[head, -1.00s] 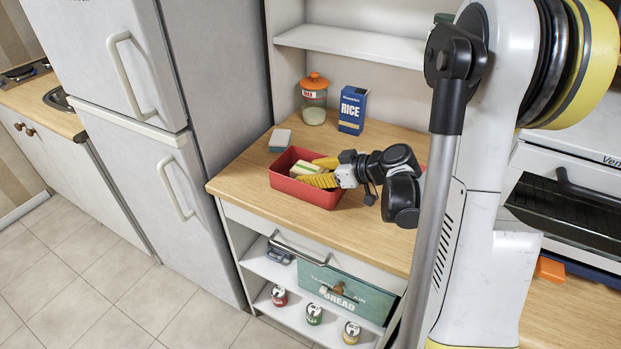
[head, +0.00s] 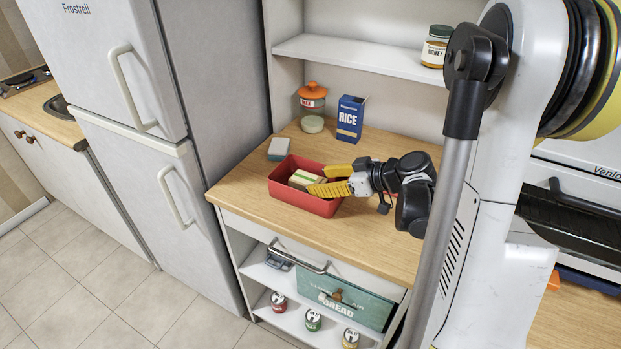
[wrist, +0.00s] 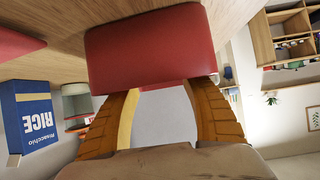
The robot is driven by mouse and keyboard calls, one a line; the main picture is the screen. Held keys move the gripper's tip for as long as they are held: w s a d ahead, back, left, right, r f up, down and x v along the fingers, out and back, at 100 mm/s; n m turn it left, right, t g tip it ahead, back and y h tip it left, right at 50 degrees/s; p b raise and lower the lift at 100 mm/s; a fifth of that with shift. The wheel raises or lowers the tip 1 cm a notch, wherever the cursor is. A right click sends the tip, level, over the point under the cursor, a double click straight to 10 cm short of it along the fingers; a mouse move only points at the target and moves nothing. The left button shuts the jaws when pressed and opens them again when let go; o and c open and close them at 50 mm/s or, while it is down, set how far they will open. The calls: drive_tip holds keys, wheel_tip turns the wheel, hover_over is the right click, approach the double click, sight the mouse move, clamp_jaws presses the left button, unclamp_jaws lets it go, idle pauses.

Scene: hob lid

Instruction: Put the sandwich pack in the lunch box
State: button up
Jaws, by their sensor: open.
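The red lunch box (head: 322,207) stands open on the wooden counter. The sandwich pack, a pale block (head: 303,180), lies inside it, low between the walls. My gripper (head: 323,180) comes in from the right, its yellow fingers spread over the box's right side. The fingertips are close to the pack's right end; I cannot tell whether they touch it. In the wrist view, the open fingers (wrist: 165,115) reach toward a red surface (wrist: 150,50). A pale brown surface fills the bottom of that view, and I cannot tell what it is.
A grey-and-white block (head: 279,148) sits behind the lunch box. A jar with an orange lid (head: 312,105) and a blue rice box (head: 350,118) stand at the back. A honey jar (head: 436,47) is on the shelf above. The front counter is clear.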

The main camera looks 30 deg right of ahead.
drive_tip(key=p+v, duration=0.2)
drive_tip(key=v, duration=0.5)
drive_tip(key=s+a+r+m+g+h, duration=0.1)
drive_tip(key=s+a+r+m+h, duration=0.2)
drive_tip(key=s+a, duration=0.3)
drive_tip(key=s+a+r+m+g+h, duration=0.2)
drive_tip(key=s+a, duration=0.4)
drive_tip(key=a, duration=0.5)
drive_tip(key=shift+a+r+m+h, duration=0.25)
drive_tip(key=shift+r+m+h, duration=0.25)
drive_tip(key=shift+r, duration=0.25)
